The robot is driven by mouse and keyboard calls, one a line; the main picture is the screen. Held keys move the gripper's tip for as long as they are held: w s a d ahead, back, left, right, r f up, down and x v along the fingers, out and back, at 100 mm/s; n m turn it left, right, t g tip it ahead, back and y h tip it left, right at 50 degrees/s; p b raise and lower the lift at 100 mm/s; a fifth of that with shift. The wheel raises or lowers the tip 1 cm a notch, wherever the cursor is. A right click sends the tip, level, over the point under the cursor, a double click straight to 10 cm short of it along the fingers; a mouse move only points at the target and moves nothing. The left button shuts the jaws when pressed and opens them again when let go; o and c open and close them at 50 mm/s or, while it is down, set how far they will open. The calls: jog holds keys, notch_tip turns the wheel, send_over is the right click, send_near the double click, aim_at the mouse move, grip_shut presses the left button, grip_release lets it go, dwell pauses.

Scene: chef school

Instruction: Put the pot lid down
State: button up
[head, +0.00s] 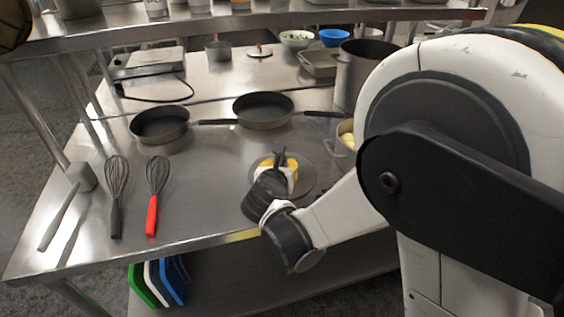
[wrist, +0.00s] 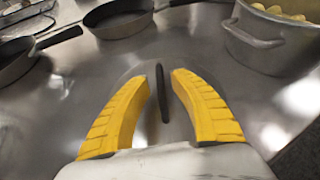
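The pot lid (head: 306,180) is a round, greyish disc on the steel table near the front edge, partly hidden by my gripper in the head view. In the wrist view its dark upright handle (wrist: 164,100) stands between the two yellow fingers. My gripper (wrist: 169,73) is open, with a finger on each side of the handle and visible gaps to it. In the head view, my gripper (head: 277,170) is over the lid. The lid appears to lie flat; whether it touches the table everywhere cannot be told.
Two dark pans (head: 161,125) (head: 264,109) lie behind, handles pointing right. A small pot with yellowish contents (wrist: 262,38) is at the right, near a tall pot (head: 350,80). Two whisks (head: 116,185) (head: 157,185) lie left. Table is clear between whisks and lid.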

jog(key=p+v, duration=0.3)
jog(key=v, duration=0.7)
jog(key=s+d+r+m+g, duration=0.2)
jog(key=s+d+m, duration=0.1)
jog(key=d+m, duration=0.55)
jog(key=s+d+r+m+g, duration=0.2)
jog(key=s+d+m, duration=0.2)
jog(key=d+m, duration=0.45)
jog(key=s+d+m+y, duration=0.1)
jog(key=s+m, duration=0.4)
jog(key=m, duration=0.4)
jog(key=s+d+r+m+g, duration=0.1)
jog(key=s+m, duration=0.3)
jog(key=m, duration=0.5)
jog(key=shift+s+d+r+y, duration=0.3)
jog(key=shift+s+d+y, duration=0.1)
jog(key=shift+d, duration=0.25)
